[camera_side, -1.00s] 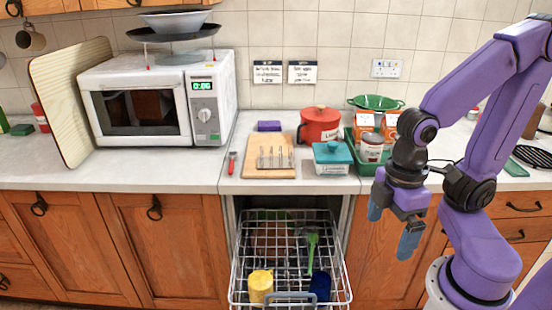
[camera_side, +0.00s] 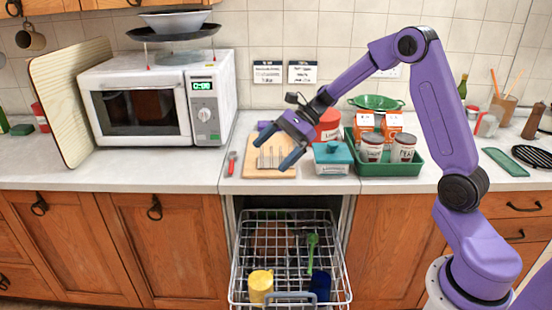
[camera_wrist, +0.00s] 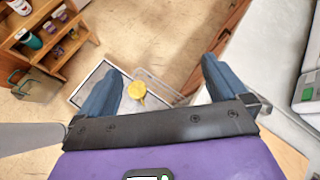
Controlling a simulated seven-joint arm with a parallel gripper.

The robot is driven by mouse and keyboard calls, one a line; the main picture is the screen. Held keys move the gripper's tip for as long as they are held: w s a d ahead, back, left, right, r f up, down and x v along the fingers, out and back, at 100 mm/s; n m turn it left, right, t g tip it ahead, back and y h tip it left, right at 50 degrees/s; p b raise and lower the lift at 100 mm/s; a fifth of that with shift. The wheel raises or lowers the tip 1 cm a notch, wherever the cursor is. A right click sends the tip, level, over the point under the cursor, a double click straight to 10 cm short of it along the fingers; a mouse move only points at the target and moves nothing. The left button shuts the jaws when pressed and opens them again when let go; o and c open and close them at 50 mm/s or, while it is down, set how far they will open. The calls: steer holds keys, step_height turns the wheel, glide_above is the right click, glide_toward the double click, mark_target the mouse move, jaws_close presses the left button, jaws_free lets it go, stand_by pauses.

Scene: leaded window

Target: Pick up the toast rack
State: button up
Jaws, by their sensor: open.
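The toast rack (camera_side: 269,160) is a small metal rack with thin upright bars. It stands on a wooden board (camera_side: 254,174) on the counter, in the side view. My gripper (camera_side: 272,154) is open, with its two blue fingers apart and tilted down to the left. In the side view the fingers overlap the rack's area, one near its upper left and one near its right side. I cannot tell how far above or in front of it they are. In the wrist view my gripper (camera_wrist: 162,66) has nothing between its fingers, and the toast rack is not visible there.
A red-handled utensil (camera_side: 232,166) lies left of the board. Below, an open dishwasher rack (camera_side: 290,262) holds a yellow mug (camera_side: 260,285).

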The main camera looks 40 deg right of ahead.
mark_target(291, 148)
steer(key=w+d+m+t, duration=0.2)
steer(key=w+d+m, duration=0.1)
steer(key=d, duration=0.2)
steer(key=w+d+m+t, duration=0.2)
steer(key=w+d+m, duration=0.1)
steer(key=d, duration=0.2)
steer(key=w+d+f+m+t, duration=0.1)
steer(key=w+d+m+t, duration=0.1)
steer(key=d, duration=0.4)
steer(key=shift+w+m, duration=0.45)
steer(key=shift+m, duration=0.15)
steer(key=shift+t+h, duration=0.3)
steer(key=f, duration=0.5)
steer(key=shift+d+f, duration=0.3)
steer(key=shift+f, duration=0.65)
steer(key=shift+w+a+f, duration=0.1)
steer(key=shift+w, duration=0.05)
steer(key=shift+x, duration=2.35)
steer(key=c, duration=1.3)
